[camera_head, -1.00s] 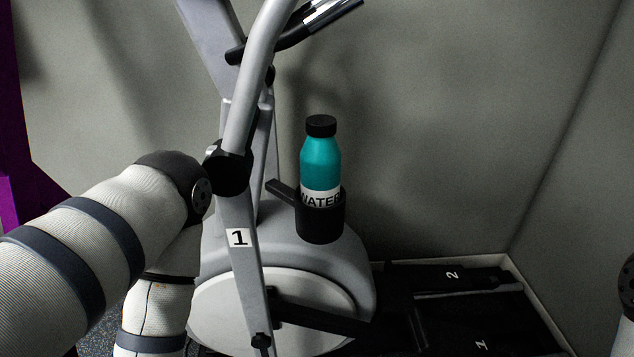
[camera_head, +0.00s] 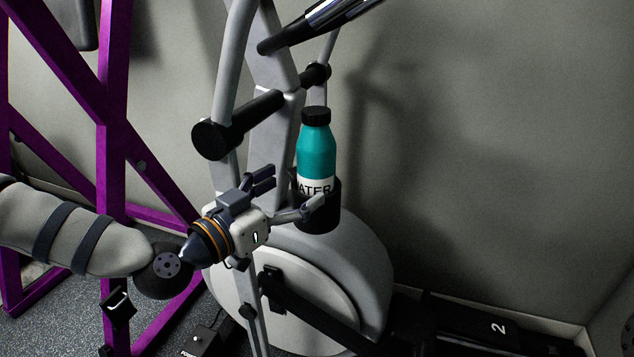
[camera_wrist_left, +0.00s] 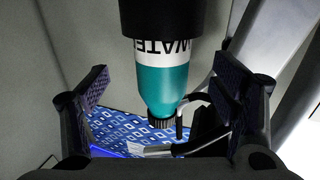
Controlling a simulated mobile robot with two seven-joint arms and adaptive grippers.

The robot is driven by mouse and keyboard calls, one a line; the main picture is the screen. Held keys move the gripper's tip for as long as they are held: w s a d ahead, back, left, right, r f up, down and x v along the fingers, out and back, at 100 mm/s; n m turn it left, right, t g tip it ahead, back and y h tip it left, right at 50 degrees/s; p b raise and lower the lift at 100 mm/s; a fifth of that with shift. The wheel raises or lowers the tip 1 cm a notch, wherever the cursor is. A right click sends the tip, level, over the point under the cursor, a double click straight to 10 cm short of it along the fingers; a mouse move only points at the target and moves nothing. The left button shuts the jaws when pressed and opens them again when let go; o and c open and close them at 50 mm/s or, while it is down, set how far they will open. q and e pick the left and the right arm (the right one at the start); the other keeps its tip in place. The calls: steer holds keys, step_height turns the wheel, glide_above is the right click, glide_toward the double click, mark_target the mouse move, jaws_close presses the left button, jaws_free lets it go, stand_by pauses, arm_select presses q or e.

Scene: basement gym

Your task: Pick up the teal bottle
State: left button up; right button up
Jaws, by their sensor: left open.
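The teal bottle (camera_head: 317,150) has a black cap and a white "WATER" label. It stands upright in a black cup holder (camera_head: 322,214) on the grey elliptical machine. My left gripper (camera_head: 290,194) is open and empty, to the left of the bottle and holder, its fingers pointing toward them. One finger overlaps the holder in the head view; I cannot tell if it touches. In the left wrist view the bottle (camera_wrist_left: 162,85) appears upside down, centred beyond the two spread fingers (camera_wrist_left: 160,100). My right gripper is not in view.
The machine's grey handle (camera_head: 232,75) and black grip (camera_head: 238,125) rise above and left of my gripper. A purple frame (camera_head: 113,120) stands at the left. The wall is behind, and the space right of the bottle is clear.

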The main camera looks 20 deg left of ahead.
mark_target(316, 170)
arm_select(q)
steer(key=shift+w, duration=0.4)
steer(key=b+x, duration=0.1)
steer(key=x, duration=0.5)
steer(key=shift+w+d, duration=0.1)
steer(key=shift+w, duration=0.3)
steer(key=shift+r, duration=0.1)
steer(key=c, duration=1.3)
